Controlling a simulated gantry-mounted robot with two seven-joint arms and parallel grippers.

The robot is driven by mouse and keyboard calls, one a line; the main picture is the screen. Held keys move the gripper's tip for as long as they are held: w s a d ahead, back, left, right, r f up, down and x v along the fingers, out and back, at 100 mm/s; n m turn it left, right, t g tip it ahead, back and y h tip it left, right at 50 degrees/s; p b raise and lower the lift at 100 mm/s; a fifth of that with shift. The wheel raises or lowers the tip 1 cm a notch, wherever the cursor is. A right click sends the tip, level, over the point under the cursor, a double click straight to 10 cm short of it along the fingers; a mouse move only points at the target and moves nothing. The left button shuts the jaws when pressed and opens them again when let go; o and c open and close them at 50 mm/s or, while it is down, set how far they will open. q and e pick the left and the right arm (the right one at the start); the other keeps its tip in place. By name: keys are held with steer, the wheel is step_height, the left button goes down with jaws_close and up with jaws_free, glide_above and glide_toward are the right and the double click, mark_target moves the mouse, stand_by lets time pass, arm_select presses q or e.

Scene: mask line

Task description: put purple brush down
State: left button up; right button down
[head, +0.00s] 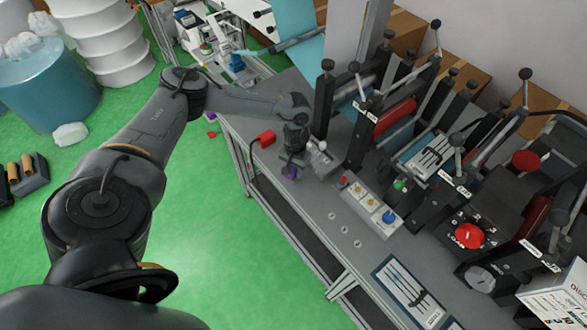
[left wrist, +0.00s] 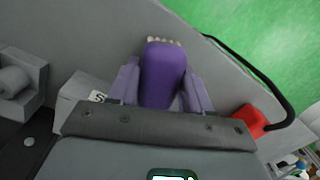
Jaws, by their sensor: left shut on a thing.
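The purple brush (head: 290,173) is in my left gripper (head: 292,163), at the left edge of the grey bench. In the left wrist view, the brush (left wrist: 164,75) stands between the two fingers of my left gripper (left wrist: 162,88), with a row of pale bristle tufts at its far end. The fingers are shut on its sides. I cannot tell whether the brush touches the bench top. My right gripper is not in view.
A red part (head: 265,138) sits at the bench's left edge beside the gripper. A grey block (head: 322,162) is close on the right. A button box (head: 371,208) stands nearer. The bench top (head: 315,208) has free room by several small rings.

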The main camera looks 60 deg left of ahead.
arm_select(q)
steer(key=shift+f, duration=0.1)
steer(key=o, duration=1.2)
